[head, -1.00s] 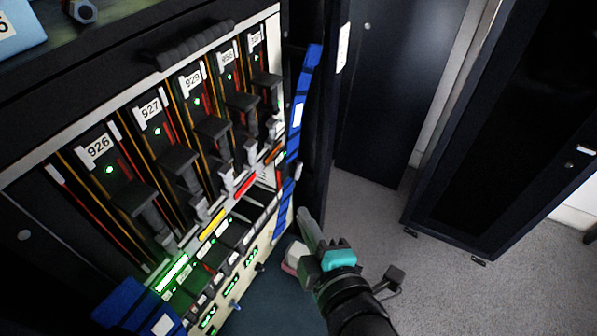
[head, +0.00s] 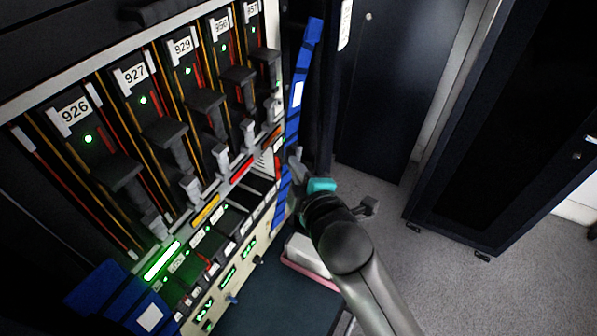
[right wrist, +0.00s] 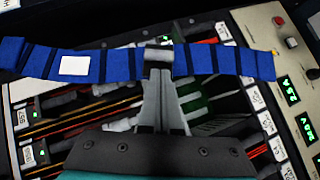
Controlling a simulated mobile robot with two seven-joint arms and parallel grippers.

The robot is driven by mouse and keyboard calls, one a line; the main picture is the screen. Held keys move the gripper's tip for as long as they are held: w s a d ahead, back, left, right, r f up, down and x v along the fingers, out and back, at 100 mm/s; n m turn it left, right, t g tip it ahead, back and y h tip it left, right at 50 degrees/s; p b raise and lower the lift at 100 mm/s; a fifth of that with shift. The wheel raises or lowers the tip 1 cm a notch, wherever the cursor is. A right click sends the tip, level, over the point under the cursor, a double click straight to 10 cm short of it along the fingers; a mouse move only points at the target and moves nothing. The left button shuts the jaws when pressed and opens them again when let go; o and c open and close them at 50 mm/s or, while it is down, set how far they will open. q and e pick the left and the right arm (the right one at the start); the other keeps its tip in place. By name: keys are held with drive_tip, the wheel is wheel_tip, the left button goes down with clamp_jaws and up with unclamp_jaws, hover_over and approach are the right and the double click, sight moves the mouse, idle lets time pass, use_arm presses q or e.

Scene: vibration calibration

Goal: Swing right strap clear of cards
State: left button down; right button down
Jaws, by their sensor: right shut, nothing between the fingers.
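The right strap (head: 299,93) is a blue segmented band with a white label, running down the right edge of the card rack. It crosses the right wrist view (right wrist: 110,66) from side to side, in front of the cards. Several black cards, such as card 927 (head: 165,130) and card 929 (head: 205,103), stand in the rack with green lights lit. My right gripper (head: 296,163) is shut and empty, its tips at the strap's lower half. In the right wrist view its fingers (right wrist: 159,68) overlap the strap's middle; contact is unclear. My left gripper is out of view.
Another blue strap (head: 112,293) lies at the rack's lower left. A white and pink object (head: 308,257) sits below my right arm. Dark cabinets (head: 400,80) stand behind at right, with open grey floor (head: 440,275) before them.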

drive_tip(key=shift+w+d+f, duration=0.15)
drive_tip(key=shift+w+d, duration=0.05)
drive_tip(key=shift+w, duration=0.15)
drive_tip(key=w+d+f+n+t+b, duration=0.1)
drive_tip(key=w+d+b, duration=0.1)
drive_tip(key=w+b, duration=0.1)
drive_tip(key=w+d+f+n+t+b, duration=0.1)
drive_tip(key=w+d+b, duration=0.1)
drive_tip(key=b, duration=0.3)
drive_tip(key=w+d+f+n+t+b, duration=0.1)
drive_tip(key=w+d+t+b, duration=0.1)
drive_tip(key=w+b, duration=0.1)
drive_tip(key=shift+w+d+f+n+b, duration=0.15)
drive_tip(key=shift+w+d+n+b, duration=0.05)
drive_tip(key=shift+w, duration=0.25)
drive_tip(key=shift+w+d+f+n+b, duration=0.15)
drive_tip(key=shift+w+n+b, duration=0.05)
drive_tip(key=shift+w, duration=0.25)
drive_tip(key=shift+d+r, duration=0.1)
drive_tip(key=shift+r, duration=0.05)
